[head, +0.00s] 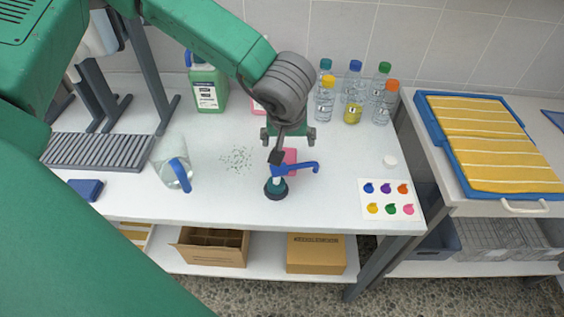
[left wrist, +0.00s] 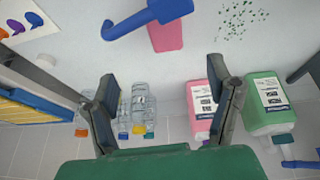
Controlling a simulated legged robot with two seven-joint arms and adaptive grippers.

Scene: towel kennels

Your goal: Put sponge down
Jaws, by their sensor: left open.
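A pink sponge (head: 291,157) lies on the white table, partly hidden in the head view by my left gripper and a blue-topped item. It also shows in the left wrist view (left wrist: 167,37), beyond my fingertips and partly covered by the blue part. My left gripper (head: 289,138) points down above the table near the sponge. Its two fingers are spread with nothing between them, as the left wrist view (left wrist: 163,75) shows. The gap to the sponge is hard to judge. My right gripper is in neither view.
A dark round item with a blue spout-like top (head: 297,169) stands just in front of the sponge. Green specks (head: 238,159) and a clear jug (head: 172,166) are left. Bottles (head: 352,92) and a green jug (head: 208,88) stand behind. A color-dot card (head: 388,203) lies right.

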